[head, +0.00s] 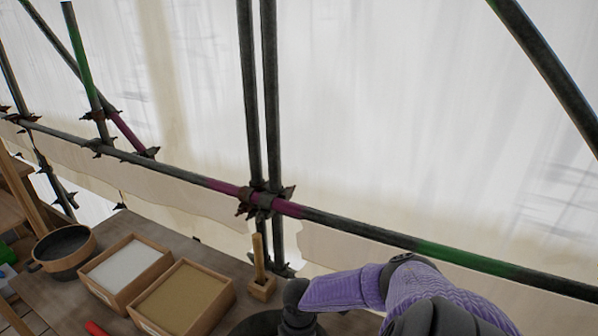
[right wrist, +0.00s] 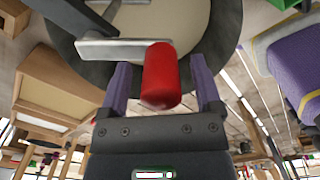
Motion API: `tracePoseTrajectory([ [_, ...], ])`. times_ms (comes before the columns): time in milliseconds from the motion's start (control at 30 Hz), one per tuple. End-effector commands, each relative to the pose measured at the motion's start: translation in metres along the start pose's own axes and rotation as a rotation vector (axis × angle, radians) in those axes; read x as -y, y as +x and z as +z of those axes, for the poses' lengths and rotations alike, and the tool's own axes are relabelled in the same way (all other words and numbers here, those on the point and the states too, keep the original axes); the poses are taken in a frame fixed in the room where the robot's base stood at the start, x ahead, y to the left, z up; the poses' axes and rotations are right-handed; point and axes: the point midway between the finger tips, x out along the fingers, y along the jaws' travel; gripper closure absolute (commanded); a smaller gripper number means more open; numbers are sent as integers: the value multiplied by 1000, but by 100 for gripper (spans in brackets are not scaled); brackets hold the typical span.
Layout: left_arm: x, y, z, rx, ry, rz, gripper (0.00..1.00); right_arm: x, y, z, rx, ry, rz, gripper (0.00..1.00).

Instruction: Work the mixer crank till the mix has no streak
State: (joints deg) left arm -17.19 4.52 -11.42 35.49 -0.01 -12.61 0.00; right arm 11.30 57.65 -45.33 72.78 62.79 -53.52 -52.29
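The mixer tub (head: 262,324) is a dark round vessel at the bottom edge of the head view, mostly cut off and partly behind my right arm. In the right wrist view its dark rim (right wrist: 62,42) surrounds a pale cream mix (right wrist: 195,22); no streak shows in the visible part. The grey metal crank (right wrist: 108,48) crosses the mix and carries a red grip (right wrist: 160,72). My right gripper (right wrist: 162,80) has its two purple fingers on either side of the red grip, with a gap on each side. My left gripper is out of view.
On the bench (head: 190,248) stand a dark pan (head: 64,243), a box of white powder (head: 125,267), a box of tan sand (head: 183,300) and a wooden block with a stick (head: 262,287). A red object (head: 96,328) lies in front. Scaffold poles (head: 400,238) run behind.

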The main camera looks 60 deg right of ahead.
Motion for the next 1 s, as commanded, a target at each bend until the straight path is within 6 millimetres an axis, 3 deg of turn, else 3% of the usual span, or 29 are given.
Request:
tracePoseTrajectory([
  [267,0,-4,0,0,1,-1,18,0,-8,0,0,0,-1,18],
  [500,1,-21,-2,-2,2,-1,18,0,-63,1,1,-3,0,18],
  [700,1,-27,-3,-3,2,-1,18,0,-94,0,2,-1,-1,18],
  [1000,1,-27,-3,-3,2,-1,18,0,-99,0,0,0,-1,18],
])
